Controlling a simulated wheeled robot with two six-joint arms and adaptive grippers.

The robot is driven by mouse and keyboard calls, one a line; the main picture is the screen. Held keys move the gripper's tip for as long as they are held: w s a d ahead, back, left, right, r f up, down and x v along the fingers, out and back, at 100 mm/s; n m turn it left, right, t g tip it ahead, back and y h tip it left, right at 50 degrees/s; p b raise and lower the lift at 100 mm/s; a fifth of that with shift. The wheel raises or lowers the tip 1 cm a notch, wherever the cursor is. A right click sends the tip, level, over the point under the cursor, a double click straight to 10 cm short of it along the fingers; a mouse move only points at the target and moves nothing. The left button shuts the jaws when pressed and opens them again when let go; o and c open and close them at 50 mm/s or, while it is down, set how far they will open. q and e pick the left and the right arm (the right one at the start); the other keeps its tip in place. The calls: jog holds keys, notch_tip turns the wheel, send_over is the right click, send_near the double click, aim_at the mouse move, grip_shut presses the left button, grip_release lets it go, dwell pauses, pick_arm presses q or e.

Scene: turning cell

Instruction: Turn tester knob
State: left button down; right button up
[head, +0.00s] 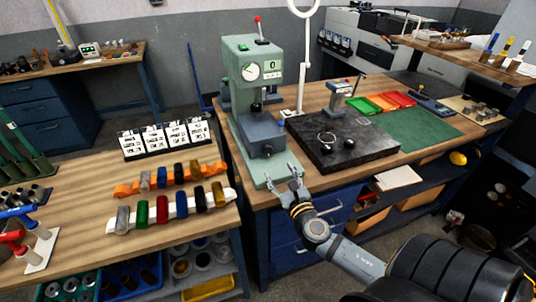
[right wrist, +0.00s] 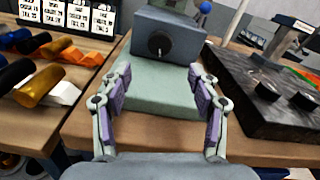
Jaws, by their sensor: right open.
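The green tester (head: 241,85) stands on the right-hand bench, with a dial, a small display and a red-tipped lever on top. A grey-blue block (head: 258,128) sits low on its base. The block's front bears a round black knob (head: 267,149). In the right wrist view the knob (right wrist: 160,44) shows a pale pointer line and lies between and beyond the fingers. My right gripper (head: 281,176) is open and empty over the front of the tester's green base, short of the knob and apart from it. My left gripper is not in view.
A dark stone plate (head: 345,150) with round parts lies right of the tester. A left bench (head: 80,210) holds coloured cylinders on racks (head: 170,208) and white label cards (head: 168,138). A green mat (head: 420,130) lies farther right. The space before the knob looks clear.

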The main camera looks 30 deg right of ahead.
aim_at(268, 151)
jog(key=shift+w+r, duration=0.1)
jog(key=shift+w, duration=0.05)
jog(key=p+x, duration=0.2)
jog(key=x, duration=0.8)
jog(key=shift+w, duration=0.1)
jog(key=shift+c, duration=0.2)
